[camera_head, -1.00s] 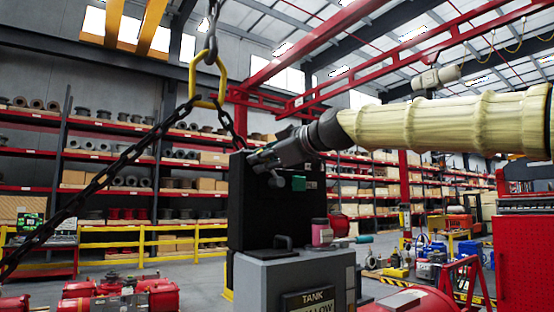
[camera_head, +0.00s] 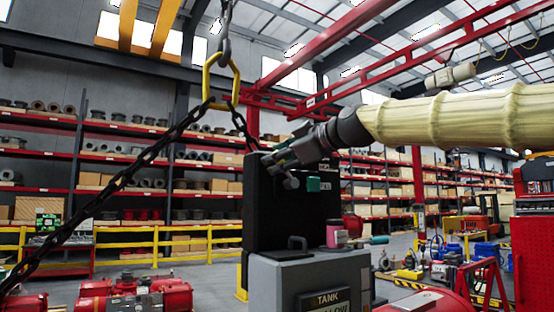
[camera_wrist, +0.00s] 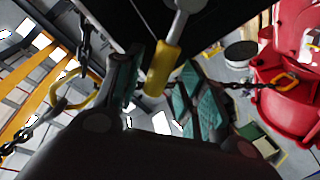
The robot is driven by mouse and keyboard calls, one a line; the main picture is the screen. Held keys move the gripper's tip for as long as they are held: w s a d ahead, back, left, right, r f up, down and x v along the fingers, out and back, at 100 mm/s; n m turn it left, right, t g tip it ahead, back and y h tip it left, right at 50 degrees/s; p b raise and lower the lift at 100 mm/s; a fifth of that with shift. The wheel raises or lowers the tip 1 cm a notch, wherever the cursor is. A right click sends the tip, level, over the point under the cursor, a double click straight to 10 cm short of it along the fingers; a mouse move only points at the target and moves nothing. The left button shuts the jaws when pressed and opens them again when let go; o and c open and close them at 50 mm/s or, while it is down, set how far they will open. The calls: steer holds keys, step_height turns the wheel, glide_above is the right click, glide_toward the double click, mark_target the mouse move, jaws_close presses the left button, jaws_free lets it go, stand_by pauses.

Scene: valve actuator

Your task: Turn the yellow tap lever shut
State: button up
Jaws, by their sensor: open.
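The yellow tap lever (camera_wrist: 161,68) shows in the wrist view as a yellow grip on a grey metal stem, hanging in front of a black surface. My gripper (camera_wrist: 158,88) is open, with one teal-padded finger on the left of the lever and the other on its right. The lever's end lies between the fingers; I cannot tell whether either finger touches it. In the head view my gripper (camera_head: 283,163) is at the upper part of the black panel (camera_head: 275,218). The lever cannot be made out there.
A grey tank cabinet (camera_head: 300,280) stands below the panel, with a pink container (camera_head: 336,236) on top. A heavy chain with a yellow link (camera_head: 221,80) hangs left of my gripper. Red equipment (camera_wrist: 290,80) is at the right of the wrist view. Yellow railing (camera_head: 155,242) and shelves stand behind.

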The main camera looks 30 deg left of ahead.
steer(key=v, duration=1.1)
steer(key=shift+r, duration=0.15)
steer(key=shift+s, duration=0.1)
steer(key=shift+c, duration=0.4)
